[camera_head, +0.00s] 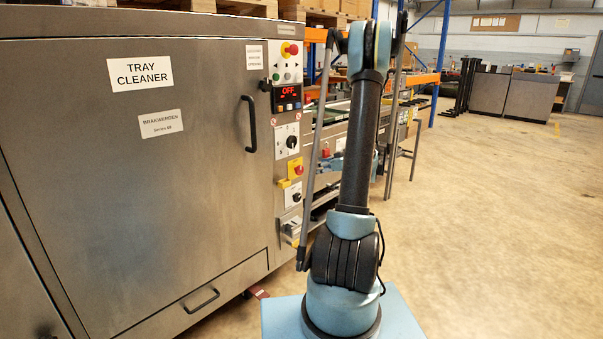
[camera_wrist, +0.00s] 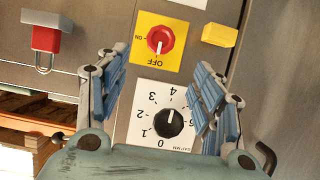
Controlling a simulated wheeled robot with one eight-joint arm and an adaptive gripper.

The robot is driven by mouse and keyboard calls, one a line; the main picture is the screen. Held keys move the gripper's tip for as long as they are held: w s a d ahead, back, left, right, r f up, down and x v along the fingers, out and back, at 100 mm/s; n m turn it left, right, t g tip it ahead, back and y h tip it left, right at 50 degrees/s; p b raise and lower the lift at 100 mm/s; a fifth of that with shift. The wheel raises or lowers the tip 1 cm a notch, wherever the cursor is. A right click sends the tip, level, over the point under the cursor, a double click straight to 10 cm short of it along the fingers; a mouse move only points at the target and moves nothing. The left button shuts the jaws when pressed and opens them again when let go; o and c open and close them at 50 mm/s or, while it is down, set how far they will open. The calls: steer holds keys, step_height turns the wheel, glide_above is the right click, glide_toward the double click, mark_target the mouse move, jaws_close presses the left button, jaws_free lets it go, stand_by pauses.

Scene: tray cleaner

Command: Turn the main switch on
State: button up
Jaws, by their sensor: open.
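The main switch (camera_wrist: 160,40) is a red rotary knob on a yellow plate, shown upside down in the wrist view. Its white mark points at the OFF label, and ON is printed to the left. In the head view the main switch (camera_head: 297,170) is small, on the machine's right-hand control column. My gripper (camera_wrist: 160,64) is open and empty in the wrist view. Its two blue-padded fingers are apart, with the switch between and beyond the tips. I see no contact. In the head view my arm stands in front and the gripper is not clearly visible.
A black dial (camera_wrist: 167,123) on a white numbered plate lies beside the switch, low in the wrist view. A yellow block (camera_wrist: 219,34) and a red padlock-like part (camera_wrist: 46,40) flank it. The tray cleaner's display (camera_head: 288,92) reads OFF. Open floor (camera_head: 500,220) lies to the right.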

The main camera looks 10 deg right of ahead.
mark_target(301, 169)
steer(key=x, duration=1.3)
steer(key=c, duration=1)
